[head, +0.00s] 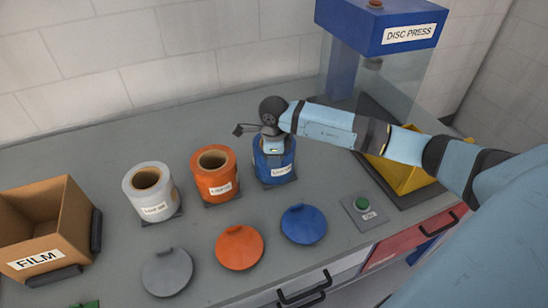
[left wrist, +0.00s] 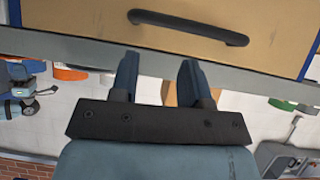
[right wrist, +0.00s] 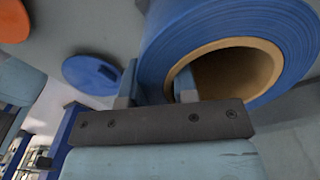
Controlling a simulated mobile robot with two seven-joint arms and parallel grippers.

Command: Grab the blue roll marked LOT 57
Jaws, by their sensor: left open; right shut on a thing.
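The blue roll (head: 276,172) stands on a dark pad at the right end of a row of three rolls. Its white label shows in the head view, but the print is too small to read. My right gripper (head: 271,142) is at its top. In the right wrist view my right gripper (right wrist: 157,85) has one finger in the cardboard core and one outside, shut on the wall of the blue roll (right wrist: 165,45). My left gripper (left wrist: 157,75) is open and empty, facing a drawer front (left wrist: 90,20). It is outside the head view.
An orange roll (head: 213,187) and a white roll (head: 152,205) stand to the left. Grey, orange and blue discs (head: 303,223) lie in front. A FILM box (head: 40,232) is at far left.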

